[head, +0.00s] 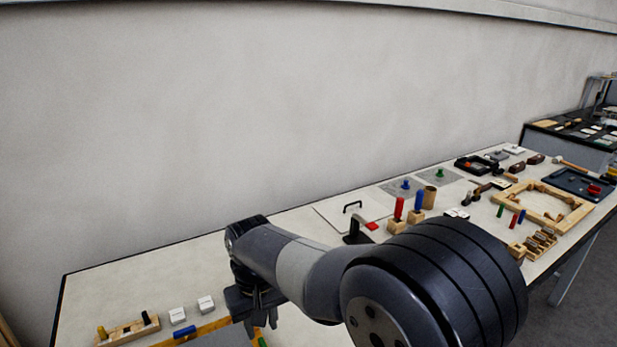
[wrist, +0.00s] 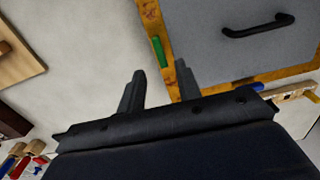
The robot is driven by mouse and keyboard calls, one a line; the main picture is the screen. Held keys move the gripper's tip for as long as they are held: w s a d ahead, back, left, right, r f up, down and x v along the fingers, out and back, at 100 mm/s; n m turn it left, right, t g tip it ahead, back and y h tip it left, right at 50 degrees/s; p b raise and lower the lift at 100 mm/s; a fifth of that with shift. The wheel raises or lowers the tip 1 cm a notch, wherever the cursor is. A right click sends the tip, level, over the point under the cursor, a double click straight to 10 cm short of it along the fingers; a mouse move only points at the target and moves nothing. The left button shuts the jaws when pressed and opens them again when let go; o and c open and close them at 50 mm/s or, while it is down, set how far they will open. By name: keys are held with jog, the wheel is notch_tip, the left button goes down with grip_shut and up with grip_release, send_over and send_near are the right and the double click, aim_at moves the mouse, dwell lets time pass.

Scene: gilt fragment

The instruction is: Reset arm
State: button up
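My arm reaches over the pale workbench (head: 225,262) in the head view. My gripper (head: 262,322) points down above the bench's near left part. In the wrist view the two dark fingers of my gripper (wrist: 160,72) stand apart with nothing between them. Beyond them lies a grey panel (wrist: 215,65) with a black handle (wrist: 258,25) and an orange-yellow border. A small green piece (wrist: 158,50) sits by that border, just past the fingertips. I cannot tell the height of the fingers above the bench.
A wooden strip with pegs (head: 128,331), two white blocks (head: 206,304) and a blue piece (head: 184,331) lie at the near left. To the right stand red and blue cylinders (head: 419,201), a wooden frame (head: 541,204) and a dark tray (head: 583,184). The bench's back middle is bare.

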aim_at(264, 346)
notch_tip(264, 346, down, 6)
jog(key=shift+r, duration=0.25)
jog(key=shift+f, duration=0.3)
jog(key=shift+n, duration=0.9)
